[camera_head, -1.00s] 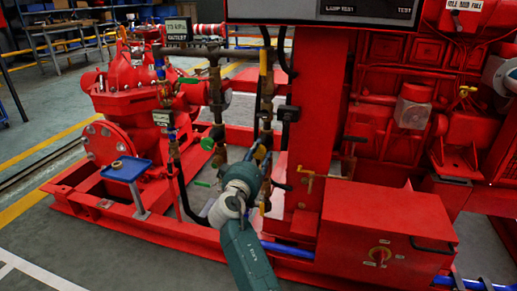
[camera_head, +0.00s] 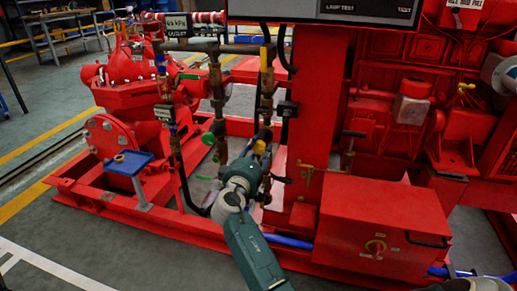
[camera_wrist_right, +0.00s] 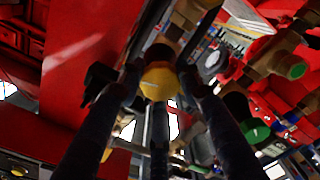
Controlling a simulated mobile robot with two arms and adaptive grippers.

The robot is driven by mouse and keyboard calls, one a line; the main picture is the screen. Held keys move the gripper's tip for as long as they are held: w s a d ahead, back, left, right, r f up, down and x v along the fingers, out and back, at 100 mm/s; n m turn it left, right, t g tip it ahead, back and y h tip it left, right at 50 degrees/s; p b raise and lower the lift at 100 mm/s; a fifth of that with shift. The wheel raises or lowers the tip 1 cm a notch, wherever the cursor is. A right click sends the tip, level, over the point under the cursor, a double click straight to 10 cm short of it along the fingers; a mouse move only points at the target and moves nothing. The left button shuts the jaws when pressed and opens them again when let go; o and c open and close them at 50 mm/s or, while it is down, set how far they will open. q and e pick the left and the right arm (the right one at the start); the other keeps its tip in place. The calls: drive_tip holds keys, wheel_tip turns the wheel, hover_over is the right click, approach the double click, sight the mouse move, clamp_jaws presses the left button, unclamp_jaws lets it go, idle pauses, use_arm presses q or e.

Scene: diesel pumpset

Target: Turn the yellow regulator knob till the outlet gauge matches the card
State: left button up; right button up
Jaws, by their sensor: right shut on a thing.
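The yellow regulator knob (camera_head: 259,147) is at the lower part of the brass pipework, left of the red column. In the right wrist view the knob (camera_wrist_right: 158,82) sits between the fingers of my right gripper (camera_wrist_right: 160,90), which is shut on it. My right gripper (camera_head: 262,138) reaches up to it from below in the head view, and the wrist partly covers the pipes behind. The outlet gauge's face cannot be made out. Small placards hang on the pipework, one at the top (camera_head: 178,25) and one lower (camera_head: 163,113); their text is too small to read. My left gripper is not in view.
A red column (camera_head: 330,110) and a red box (camera_head: 380,230) stand close on the right. Pipes with green-handled valves (camera_head: 208,138) are on the left. A blue tray (camera_head: 128,163) stands on a post further left. Open grey floor lies at the lower left.

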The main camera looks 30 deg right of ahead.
drive_tip(key=shift+f, duration=0.15)
drive_tip(key=o, duration=1.1)
drive_tip(key=shift+o, duration=0.2)
drive_tip(key=shift+s, duration=0.1)
drive_tip(key=v, duration=0.7)
drive_tip(key=shift+a, duration=0.15)
drive_tip(key=shift+s, duration=0.1)
